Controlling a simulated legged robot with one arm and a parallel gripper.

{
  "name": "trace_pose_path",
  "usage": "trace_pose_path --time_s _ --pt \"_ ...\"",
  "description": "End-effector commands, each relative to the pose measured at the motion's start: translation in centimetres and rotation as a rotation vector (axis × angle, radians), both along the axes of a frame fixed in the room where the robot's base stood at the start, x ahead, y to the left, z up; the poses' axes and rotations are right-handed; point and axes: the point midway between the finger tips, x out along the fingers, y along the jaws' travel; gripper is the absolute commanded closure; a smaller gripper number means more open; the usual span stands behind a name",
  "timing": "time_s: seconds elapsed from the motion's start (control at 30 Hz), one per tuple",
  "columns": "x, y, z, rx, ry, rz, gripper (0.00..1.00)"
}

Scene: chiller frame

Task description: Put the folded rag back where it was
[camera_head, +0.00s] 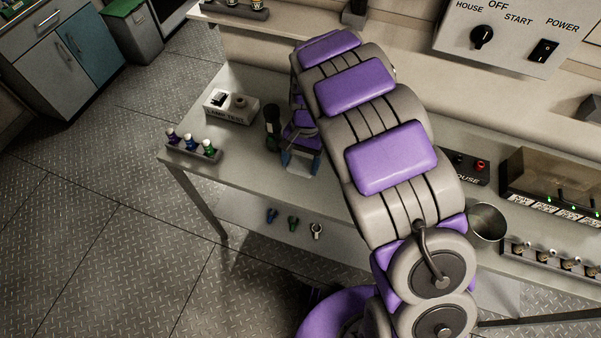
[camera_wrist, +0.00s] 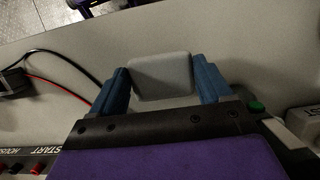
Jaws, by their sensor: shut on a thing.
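The folded rag (camera_wrist: 162,76) is a pale grey, rounded, flat pad in the wrist view. It sits between the two blue fingers of my gripper (camera_wrist: 161,86), which are shut on it from both sides. In the head view my gripper (camera_head: 300,161) is over the left part of the workbench (camera_head: 245,178), with the pale rag (camera_head: 302,169) showing between the fingertips. I cannot tell whether the rag touches the bench top or hangs just above it. My arm hides much of the bench's middle.
A lamp test box (camera_head: 231,108) and a dark upright cylinder (camera_head: 271,128) stand left of my gripper. A rack of coloured pieces (camera_head: 194,150) is at the bench's left edge. A metal cup (camera_head: 487,224) stands right of my arm. Dark and red cables (camera_wrist: 62,83) lie on the bench.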

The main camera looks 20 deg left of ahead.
Motion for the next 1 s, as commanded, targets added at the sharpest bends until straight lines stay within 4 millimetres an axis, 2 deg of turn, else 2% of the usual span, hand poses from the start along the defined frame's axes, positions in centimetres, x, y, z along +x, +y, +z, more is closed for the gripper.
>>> trace_pose_path --time_s 0.03,0.17,0.4,0.43,0.47,0.63,0.67,0.87,1.0 --pt "-0.1 0.0 -1.0 -0.002 0.003 0.001 0.46" --pt "-0.1 0.0 -2.0 -0.002 0.002 0.001 0.46" --pt "-0.1 0.0 -5.1 -0.001 0.002 -0.001 0.46" --pt "0.0 0.0 -5.2 -0.001 0.001 -0.001 0.45" --pt "-0.1 0.0 -5.3 -0.001 0.001 -0.001 0.5" --pt "0.0 0.0 -5.3 -0.002 0.002 0.0 0.5" --pt "0.0 0.0 -5.3 -0.002 0.003 0.0 0.19" --pt "-0.1 0.0 -5.3 -0.002 0.002 0.0 0.0" --pt "-0.1 0.0 -5.2 -0.001 0.001 -0.001 0.0"
